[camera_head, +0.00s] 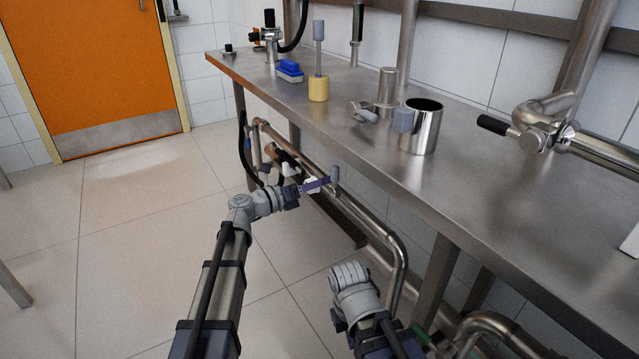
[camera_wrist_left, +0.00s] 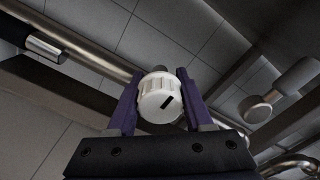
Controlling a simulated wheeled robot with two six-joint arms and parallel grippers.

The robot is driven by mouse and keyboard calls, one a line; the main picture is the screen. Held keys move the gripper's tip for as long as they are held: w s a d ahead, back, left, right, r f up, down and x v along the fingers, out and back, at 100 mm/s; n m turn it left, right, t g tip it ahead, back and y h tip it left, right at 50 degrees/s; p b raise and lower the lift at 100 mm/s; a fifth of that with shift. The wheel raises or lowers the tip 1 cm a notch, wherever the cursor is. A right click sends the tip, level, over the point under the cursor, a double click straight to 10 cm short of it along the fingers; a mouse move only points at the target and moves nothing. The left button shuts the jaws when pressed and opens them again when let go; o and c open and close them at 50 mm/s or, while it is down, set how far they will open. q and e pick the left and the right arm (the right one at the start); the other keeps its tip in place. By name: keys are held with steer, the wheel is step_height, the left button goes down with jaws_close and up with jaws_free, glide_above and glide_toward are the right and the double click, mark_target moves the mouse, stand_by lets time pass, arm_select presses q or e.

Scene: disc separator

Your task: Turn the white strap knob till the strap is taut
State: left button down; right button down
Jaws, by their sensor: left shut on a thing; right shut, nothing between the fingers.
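The white ribbed knob (camera_wrist_left: 160,97) shows in the left wrist view, with a short black slanted mark on its face. My left gripper (camera_wrist_left: 158,88) has its two purple fingers on either side of the knob and is shut on it. In the head view my left gripper (camera_head: 322,184) reaches below the bench by the lower pipework. A white part (camera_head: 312,185) shows at its fingers, too small to make out well. I cannot make out the strap in either view. Only the wrist of my right arm shows at the bottom centre; its fingers are hidden.
A steel bench (camera_head: 470,210) stands above and behind the left gripper. It carries a steel cup (camera_head: 423,135), a blue brush (camera_head: 290,69) and a yellow block (camera_head: 318,89). A steel pipe (camera_head: 385,235) runs beneath it.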

arm_select(q)
steer(key=shift+m, duration=3.3)
steer(key=shift+c, duration=1.5)
jaws_free()
steer(key=v, duration=0.7)
steer(key=shift+s+a, duration=0.25)
steer(key=shift+a, duration=0.1)
